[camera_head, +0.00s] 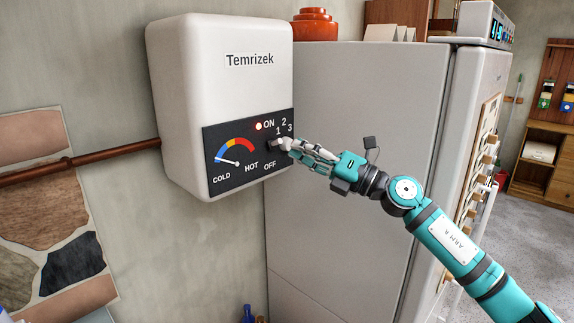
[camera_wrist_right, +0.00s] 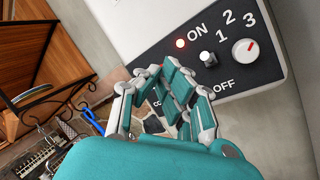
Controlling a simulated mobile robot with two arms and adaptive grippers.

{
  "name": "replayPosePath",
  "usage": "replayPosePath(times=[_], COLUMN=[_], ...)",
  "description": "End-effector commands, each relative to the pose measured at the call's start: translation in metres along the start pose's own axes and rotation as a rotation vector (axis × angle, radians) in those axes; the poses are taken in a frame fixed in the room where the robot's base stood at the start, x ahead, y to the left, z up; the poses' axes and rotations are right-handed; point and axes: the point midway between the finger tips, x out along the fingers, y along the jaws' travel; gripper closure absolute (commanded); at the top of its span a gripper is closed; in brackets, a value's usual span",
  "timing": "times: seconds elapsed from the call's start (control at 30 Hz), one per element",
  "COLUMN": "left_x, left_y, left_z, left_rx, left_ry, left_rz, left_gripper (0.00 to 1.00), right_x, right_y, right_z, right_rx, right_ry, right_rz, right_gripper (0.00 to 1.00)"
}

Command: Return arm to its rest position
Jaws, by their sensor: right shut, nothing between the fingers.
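My right gripper (camera_head: 287,146) is shut and empty in front of the heater's control panel. It also shows in the wrist view (camera_wrist_right: 168,72), where its fingertips appear apart from the controls. The white wall heater (camera_head: 219,95) is marked Temrizek. Its white round dial (camera_wrist_right: 245,50) has a red mark pointing up and right; in the head view my fingers hide it. A small silver switch (camera_wrist_right: 207,57) sits left of the dial. The ON lamp (camera_head: 258,126) glows red. The gauge needle (camera_head: 227,161) points to COLD. My left gripper is out of view.
A grey fridge (camera_head: 340,120) stands right of the heater, behind my arm, with an orange pot (camera_head: 315,25) on top. A brown pipe (camera_head: 90,156) meets the heater's left side. Open floor (camera_head: 520,235) lies at the right.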

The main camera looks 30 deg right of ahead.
Motion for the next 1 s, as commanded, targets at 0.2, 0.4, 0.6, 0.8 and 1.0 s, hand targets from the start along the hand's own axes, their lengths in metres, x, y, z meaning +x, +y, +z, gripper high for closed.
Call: replayPosePath(times=[0.2, 0.4, 0.6, 0.8, 1.0], left_x=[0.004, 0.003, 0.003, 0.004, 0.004], left_y=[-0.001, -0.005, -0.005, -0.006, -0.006], left_z=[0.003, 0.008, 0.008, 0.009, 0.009], left_rx=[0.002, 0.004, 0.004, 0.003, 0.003], left_ry=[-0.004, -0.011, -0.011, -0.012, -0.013], left_rz=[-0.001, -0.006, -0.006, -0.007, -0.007], left_gripper=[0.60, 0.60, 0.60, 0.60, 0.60], right_x=[-0.007, -0.007, -0.007, -0.008, -0.026], right_y=[0.007, 0.007, 0.007, -0.009, -0.117], right_z=[0.006, 0.006, 0.006, 0.005, -0.015], right_rx=[0.001, 0.001, 0.001, 0.048, 0.353], right_ry=[0.002, 0.001, 0.001, -0.016, -0.148], right_rz=[-0.001, -0.001, -0.001, -0.014, -0.120], right_gripper=[1.00, 1.00, 1.00, 1.00, 1.00])
